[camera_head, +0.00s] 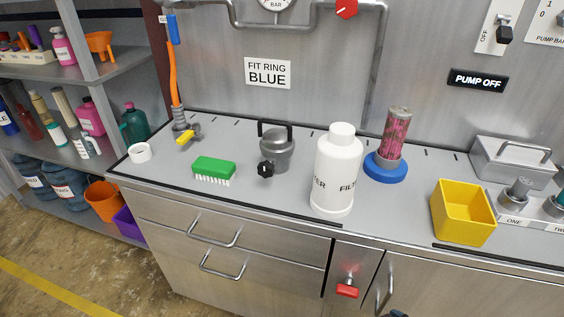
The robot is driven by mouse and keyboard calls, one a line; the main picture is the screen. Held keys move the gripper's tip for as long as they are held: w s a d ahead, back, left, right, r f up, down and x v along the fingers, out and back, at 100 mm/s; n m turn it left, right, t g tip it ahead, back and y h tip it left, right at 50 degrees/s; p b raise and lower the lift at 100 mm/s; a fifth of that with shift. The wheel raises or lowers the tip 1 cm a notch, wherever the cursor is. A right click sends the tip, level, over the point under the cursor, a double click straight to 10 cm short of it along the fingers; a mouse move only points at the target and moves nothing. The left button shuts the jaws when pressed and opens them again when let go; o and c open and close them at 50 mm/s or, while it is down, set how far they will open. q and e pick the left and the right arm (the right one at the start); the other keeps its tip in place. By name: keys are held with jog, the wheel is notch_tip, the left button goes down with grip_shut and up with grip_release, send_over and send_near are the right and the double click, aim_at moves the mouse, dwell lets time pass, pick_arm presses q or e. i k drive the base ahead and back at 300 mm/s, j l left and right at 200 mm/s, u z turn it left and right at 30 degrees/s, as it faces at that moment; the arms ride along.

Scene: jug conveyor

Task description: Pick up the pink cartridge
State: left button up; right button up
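The pink cartridge (396,136) is a clear upright cylinder with pink filling and a grey top. It stands in a round blue base (386,169) on the steel counter, behind and to the right of a large white filter bottle (338,170). Neither of my grippers can be made out. A small dark piece shows at the bottom edge, too little to identify.
A yellow bin (463,212) stands right of the white bottle, with a lidded steel box (513,162) behind it. A grey lidded pot (276,150), a green brush (214,170) and a white ring (140,152) are to the left. A pipe runs along the wall.

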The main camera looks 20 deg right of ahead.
aim_at(400, 118)
jog(key=l+z, duration=0.1)
jog(key=z, duration=0.25)
jog(key=l+z, duration=0.15)
jog(key=z, duration=0.2)
jog(key=l+z, duration=0.1)
jog(key=z, duration=0.25)
jog(key=j, duration=0.15)
jog(key=i+u, duration=0.05)
